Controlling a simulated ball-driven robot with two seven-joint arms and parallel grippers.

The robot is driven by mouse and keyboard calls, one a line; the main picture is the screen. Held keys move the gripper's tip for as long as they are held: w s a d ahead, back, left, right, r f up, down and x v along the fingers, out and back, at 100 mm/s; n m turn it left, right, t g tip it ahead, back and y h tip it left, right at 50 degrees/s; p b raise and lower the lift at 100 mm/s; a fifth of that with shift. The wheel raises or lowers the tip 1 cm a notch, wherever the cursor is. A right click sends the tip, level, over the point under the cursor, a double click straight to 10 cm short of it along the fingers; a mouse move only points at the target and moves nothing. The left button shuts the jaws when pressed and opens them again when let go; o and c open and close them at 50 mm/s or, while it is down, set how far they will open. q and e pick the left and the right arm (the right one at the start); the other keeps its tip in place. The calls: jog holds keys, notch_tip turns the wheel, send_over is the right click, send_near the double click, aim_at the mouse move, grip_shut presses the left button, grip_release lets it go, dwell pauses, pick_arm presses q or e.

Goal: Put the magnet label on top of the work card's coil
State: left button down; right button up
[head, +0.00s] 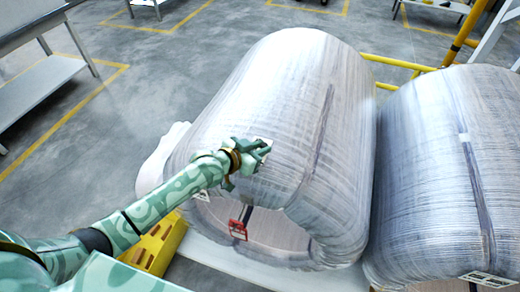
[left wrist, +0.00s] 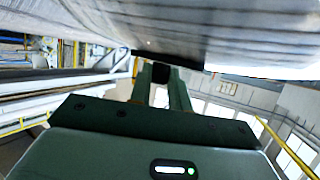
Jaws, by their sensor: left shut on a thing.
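A large wrapped coil (head: 285,95) lies on its side in the middle of the head view, with grey-white film and a dark strap line. My left gripper (head: 258,155) is at its near upper edge, shut on a small pale piece that looks like the magnet label (head: 264,146), mostly hidden by the fingers. In the left wrist view the left fingers (left wrist: 160,85) reach up to a thin dark edge just under the coil's film (left wrist: 230,30). I cannot tell whether the label touches the coil. A red-framed item (head: 238,229) shows at the coil's open end. My right gripper is not in view.
A second wrapped coil (head: 440,150) stands close on the right, with a white label (head: 488,280) low down. A yellow block (head: 158,243) is below my left arm. Yellow rails (head: 400,62) run behind.

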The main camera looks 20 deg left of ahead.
pick_arm(q)
jog(key=shift+r, duration=0.1)
jog(key=c, duration=1.3)
grip_release()
jog(key=p+v, duration=0.3)
jog(key=v, duration=0.9)
